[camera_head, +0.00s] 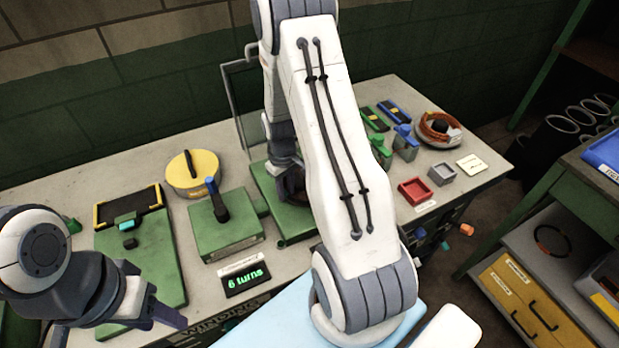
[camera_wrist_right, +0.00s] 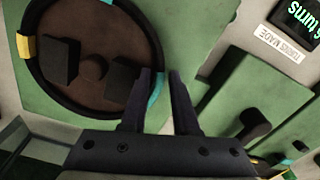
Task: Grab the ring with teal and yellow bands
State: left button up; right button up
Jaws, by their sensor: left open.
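A black ring with a teal band and a yellow band (camera_wrist_right: 88,108) lies around a brown disc with two dark blocks on a green plate in the right wrist view. In the head view, the ring (camera_head: 293,186) is mostly hidden by my right arm. My right gripper (camera_wrist_right: 163,78) is at the ring's teal band, which shows between the fingers, close to one of them. A gap shows between the fingers, but I cannot tell if they press on the ring. My left gripper (camera_head: 168,308) is open and empty at the front left, over the table edge.
A yellow round tin (camera_head: 194,174) sits behind. Red (camera_head: 415,191) and grey (camera_head: 442,174) trays stand right. A dark ring (camera_head: 553,240) lies on a shelf.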

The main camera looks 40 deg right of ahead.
grip_shut()
dwell(1.4)
